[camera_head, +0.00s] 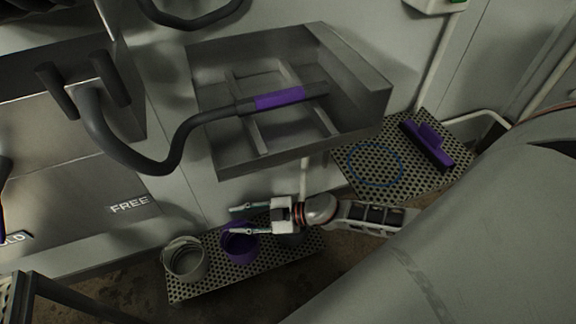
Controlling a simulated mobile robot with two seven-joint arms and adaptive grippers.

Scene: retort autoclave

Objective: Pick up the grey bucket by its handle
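The grey bucket (186,262) stands upright at the left end of a low perforated metal shelf. Its handle is hard to make out; a thin line at the rim may be it. My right gripper (234,220) comes in from the right with its fingers pointing left. Its two fingers are apart with nothing seen between them. It shows above and to the right of the grey bucket, apart from it, and overlaps the top of a purple bucket (240,248). Whether it touches the purple bucket I cannot tell. My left gripper is not in view.
The perforated shelf (205,290) holds both buckets side by side. Above is a metal sink (255,165) with a purple-gripped hose (280,99) across it. Another perforated shelf (395,190) at right holds a purple squeegee (428,143) and a blue ring (375,166).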

